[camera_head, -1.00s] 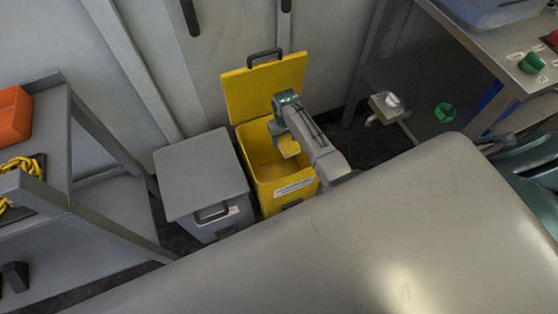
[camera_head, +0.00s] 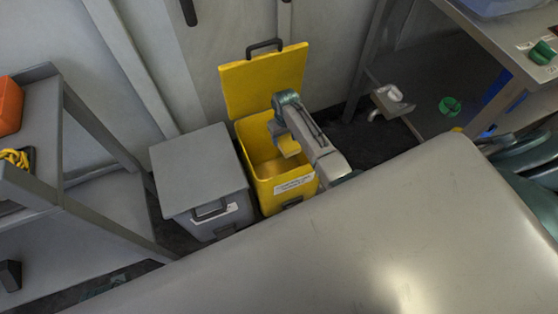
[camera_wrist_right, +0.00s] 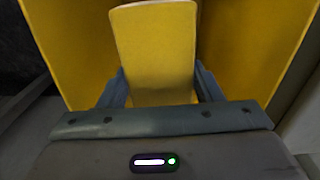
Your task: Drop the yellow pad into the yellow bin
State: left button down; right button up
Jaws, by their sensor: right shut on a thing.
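The yellow bin (camera_head: 296,187) stands on the floor against the wall, its yellow lid (camera_head: 264,80) raised and leaning back. My right gripper (camera_head: 282,137) is over the bin's open mouth, pointing down into it. It is shut on the yellow pad (camera_head: 289,147). In the right wrist view the pad (camera_wrist_right: 155,50) sits between the two fingers, with the bin's yellow walls (camera_wrist_right: 62,45) around it. The pad's lower end and the bin's floor are partly hidden. My left gripper does not show.
A grey bin (camera_head: 197,172) with a closed lid stands left of the yellow bin. A grey shelf (camera_head: 75,150) with an orange case (camera_head: 10,105) and yellow rope (camera_head: 15,158) is at the left. A workbench (camera_head: 500,42) is at the upper right, with a green roll (camera_head: 449,106) below it.

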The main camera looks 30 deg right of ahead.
jog(key=o, duration=1.1)
jog(key=shift+r, duration=0.2)
pick_arm(q)
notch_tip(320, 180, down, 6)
jog(key=p, duration=0.2)
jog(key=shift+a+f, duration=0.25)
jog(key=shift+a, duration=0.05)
pick_arm(e)
notch_tip(320, 180, up, 10)
jog(key=shift+r, duration=0.2)
